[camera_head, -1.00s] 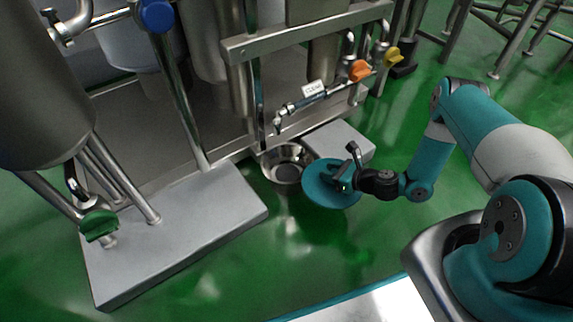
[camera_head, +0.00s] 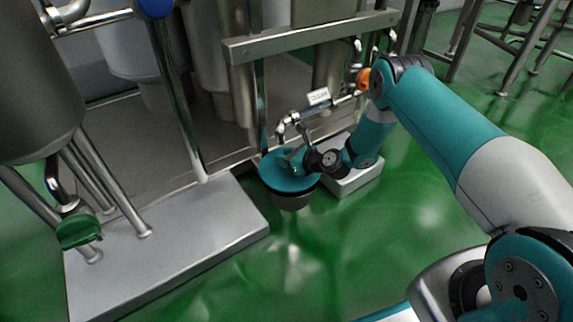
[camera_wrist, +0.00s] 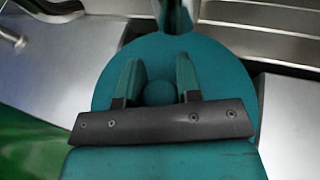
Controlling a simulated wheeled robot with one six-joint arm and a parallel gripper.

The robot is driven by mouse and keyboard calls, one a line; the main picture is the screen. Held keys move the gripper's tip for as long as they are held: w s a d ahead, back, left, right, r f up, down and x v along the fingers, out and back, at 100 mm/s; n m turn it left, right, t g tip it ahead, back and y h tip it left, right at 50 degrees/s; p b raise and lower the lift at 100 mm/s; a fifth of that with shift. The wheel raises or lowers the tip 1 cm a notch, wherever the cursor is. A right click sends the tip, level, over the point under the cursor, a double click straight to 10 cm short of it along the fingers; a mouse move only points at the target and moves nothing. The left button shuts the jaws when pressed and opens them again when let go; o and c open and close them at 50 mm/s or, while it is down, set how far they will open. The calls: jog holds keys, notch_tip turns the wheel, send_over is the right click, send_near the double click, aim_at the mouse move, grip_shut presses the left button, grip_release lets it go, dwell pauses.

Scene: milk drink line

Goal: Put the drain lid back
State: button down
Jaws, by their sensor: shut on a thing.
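The drain lid is a round teal disc (camera_head: 284,178) with a small round knob in its middle. It also fills much of the wrist view (camera_wrist: 112,78). My gripper (camera_head: 297,163) is shut on the lid's knob, with a finger on each side of it in the wrist view (camera_wrist: 158,82). The lid is over the round drain (camera_head: 292,201), whose dark front wall shows below the lid's near edge. The drain's opening is hidden under the lid. I cannot tell whether the lid touches the rim.
A grey plinth block (camera_head: 352,180) stands close to the right of the drain. A large grey slab (camera_head: 180,250) lies to the left. A labelled pipe with a bent spout (camera_head: 292,122) hangs just behind the lid. Green floor (camera_head: 350,250) is clear in front.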

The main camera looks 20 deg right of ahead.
jog(key=shift+s+d+f, duration=0.1)
jog(key=shift+d+f, duration=0.05)
jog(key=shift+f, duration=0.1)
jog(key=shift+f, duration=0.1)
jog(key=shift+f+b, duration=0.4)
jog(key=shift+f, duration=0.15)
jog(key=c, duration=0.8)
grip_release()
